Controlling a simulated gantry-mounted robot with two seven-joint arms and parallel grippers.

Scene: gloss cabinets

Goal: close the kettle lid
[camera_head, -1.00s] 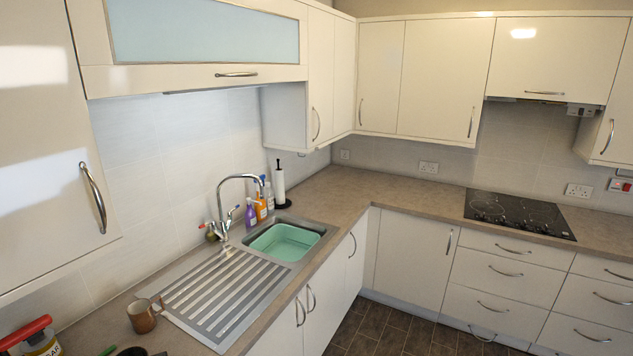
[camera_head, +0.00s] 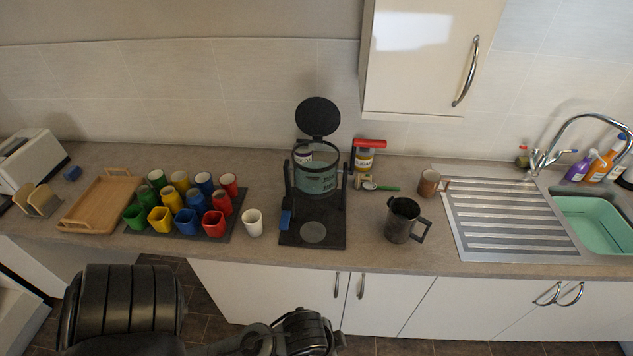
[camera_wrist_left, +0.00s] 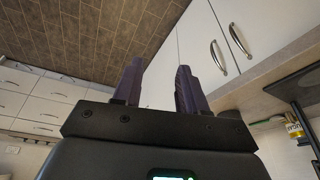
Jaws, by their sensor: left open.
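The kettle (camera_head: 316,178) is a clear, teal-tinted vessel in a black stand on the counter. Its round black lid (camera_head: 317,117) stands raised, tilted open at the back above the vessel. My left gripper (camera_wrist_left: 158,85) shows in the left wrist view with its two dark fingers apart and nothing between them. It is away from the kettle, in front of the lower cupboards. My left arm shows at the bottom of the head view; its fingers cannot be made out there. My right gripper is not in view.
Left of the kettle are several coloured cups on a dark mat (camera_head: 237,219), a white cup (camera_head: 252,222) and a wooden tray (camera_head: 100,203). A wall cupboard (camera_head: 415,60) hangs at upper right.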

